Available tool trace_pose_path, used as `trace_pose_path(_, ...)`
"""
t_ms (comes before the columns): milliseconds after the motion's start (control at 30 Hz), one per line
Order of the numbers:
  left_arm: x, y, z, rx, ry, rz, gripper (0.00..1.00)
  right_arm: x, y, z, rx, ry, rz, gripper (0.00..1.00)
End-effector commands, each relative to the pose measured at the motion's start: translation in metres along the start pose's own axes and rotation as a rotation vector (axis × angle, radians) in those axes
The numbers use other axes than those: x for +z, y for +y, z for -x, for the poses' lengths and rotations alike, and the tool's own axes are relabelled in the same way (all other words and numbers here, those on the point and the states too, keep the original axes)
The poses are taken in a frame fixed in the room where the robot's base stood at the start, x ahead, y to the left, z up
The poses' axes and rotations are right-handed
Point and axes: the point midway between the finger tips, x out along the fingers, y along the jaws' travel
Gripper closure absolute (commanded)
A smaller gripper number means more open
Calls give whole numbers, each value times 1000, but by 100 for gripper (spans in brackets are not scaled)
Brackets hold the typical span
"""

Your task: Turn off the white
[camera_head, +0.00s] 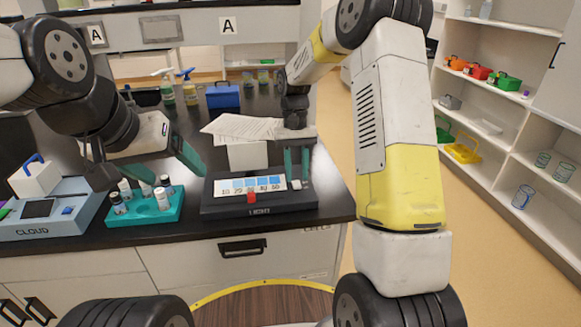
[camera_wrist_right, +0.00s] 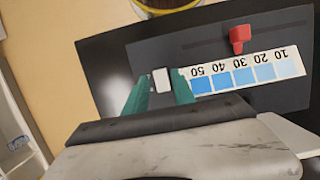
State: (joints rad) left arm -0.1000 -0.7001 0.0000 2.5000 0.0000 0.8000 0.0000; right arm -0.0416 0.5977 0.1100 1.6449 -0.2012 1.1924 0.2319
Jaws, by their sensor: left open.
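The dark box labelled LIGHT (camera_head: 218,208) sits at the counter's front edge. It has a blue-shaded scale (camera_head: 252,184) numbered 10 to 50, a red slider (camera_head: 240,200) and a small white switch (camera_head: 296,185). My right gripper (camera_head: 297,170) reaches down over the switch's end of the box. In the right wrist view its green fingers (camera_wrist_right: 160,92) are apart, with the white switch (camera_wrist_right: 161,80) between them. The red slider (camera_wrist_right: 239,38) lies outside the fingers. I cannot tell whether either finger touches the switch. My left gripper (camera_head: 142,166) is open and empty above the counter.
A teal rack (camera_head: 150,216) of small bottles stands left of the box, below my left gripper. A device labelled CLOUD (camera_head: 38,222) is further left. Papers (camera_head: 240,127) and a white block (camera_head: 247,156) lie behind the box. Shelves (camera_head: 500,125) stand at the right.

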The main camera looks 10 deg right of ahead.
Motion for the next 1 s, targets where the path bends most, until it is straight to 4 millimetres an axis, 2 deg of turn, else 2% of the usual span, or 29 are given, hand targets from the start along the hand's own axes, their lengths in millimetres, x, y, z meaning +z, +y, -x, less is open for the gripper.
trace_pose_path(100, 0, 0, 0, 0, 0, 0, 23, -1, 0, 24, 0, 5, -1, 69)
trace_pose_path(300, 0, 0, 0, 0, 0, 0, 23, -1, 0, 51, 0, 3, 0, 69)
trace_pose_path(433, 0, 0, 0, 0, 0, 0, 23, 0, 0, 57, 0, 1, 0, 69)
trace_pose_path(767, 0, 0, 0, 0, 0, 0, 23, 2, 1, 60, -1, 5, 1, 69)
trace_pose_path(867, 0, 0, 0, 0, 0, 0, 23, 11, 2, 71, -6, 34, 3, 69)
trace_pose_path(1000, 0, 0, 0, 0, 0, 0, 23, 44, 8, 100, -25, 129, 13, 69)
